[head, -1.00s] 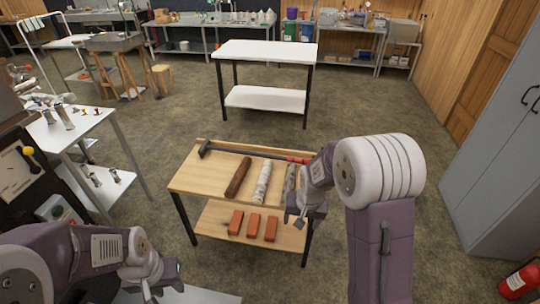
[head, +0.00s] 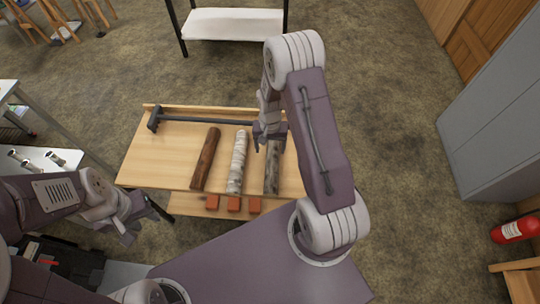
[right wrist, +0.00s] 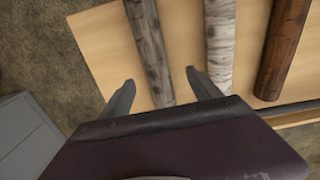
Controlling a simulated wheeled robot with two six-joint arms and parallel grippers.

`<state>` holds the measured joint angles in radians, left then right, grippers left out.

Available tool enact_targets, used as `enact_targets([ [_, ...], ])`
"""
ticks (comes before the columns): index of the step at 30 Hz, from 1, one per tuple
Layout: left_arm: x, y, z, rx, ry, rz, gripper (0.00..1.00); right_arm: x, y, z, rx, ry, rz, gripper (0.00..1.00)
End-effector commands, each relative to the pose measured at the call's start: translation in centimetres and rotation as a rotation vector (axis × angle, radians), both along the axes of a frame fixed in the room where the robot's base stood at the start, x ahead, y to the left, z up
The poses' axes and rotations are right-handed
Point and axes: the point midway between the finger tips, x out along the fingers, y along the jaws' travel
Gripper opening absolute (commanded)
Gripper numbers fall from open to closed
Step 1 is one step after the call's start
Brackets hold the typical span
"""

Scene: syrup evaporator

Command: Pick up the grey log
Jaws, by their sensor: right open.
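The grey log (head: 272,172) lies on the wooden table, the rightmost of three logs, partly covered by my right gripper in the head view. My right gripper (head: 268,145) is open above its far part. In the right wrist view, the grey log (right wrist: 150,50) runs between the two spread fingers of the right gripper (right wrist: 160,76), which appear apart from it. My left gripper (head: 125,218) is off the table's near left corner; its jaw opening is unclear.
A white birch log (head: 237,162) and a brown log (head: 206,158) lie left of the grey one. A long-handled hammer (head: 154,118) lies along the back of the wooden table (head: 150,160). Three orange bricks (head: 233,204) sit on the shelf below.

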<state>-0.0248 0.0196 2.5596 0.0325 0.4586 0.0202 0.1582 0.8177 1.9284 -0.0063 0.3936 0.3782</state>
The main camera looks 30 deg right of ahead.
Motion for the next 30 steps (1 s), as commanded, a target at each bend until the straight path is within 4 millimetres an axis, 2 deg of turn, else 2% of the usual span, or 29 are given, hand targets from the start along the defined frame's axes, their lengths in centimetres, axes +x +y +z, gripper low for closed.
enact_targets([
  [5,0.0,0.0,-0.3,0.000,0.000,0.000,0.36,-0.1,-0.3,-0.6,0.001,0.003,-0.006,0.73],
  [12,0.0,0.0,-0.7,0.000,0.000,0.000,0.36,0.0,-0.4,-4.0,0.003,0.005,-0.005,0.73],
  [17,0.0,0.0,-0.7,0.000,0.000,0.000,0.36,-0.1,-0.3,-4.5,0.001,0.003,-0.006,0.73],
  [24,0.0,0.0,-1.1,0.000,0.000,0.000,0.36,-0.1,-0.8,-8.6,0.002,0.006,-0.006,0.73],
  [30,0.0,0.0,-1.1,0.000,0.000,0.000,0.36,0.0,-0.9,-9.5,0.002,0.002,-0.006,0.73],
])
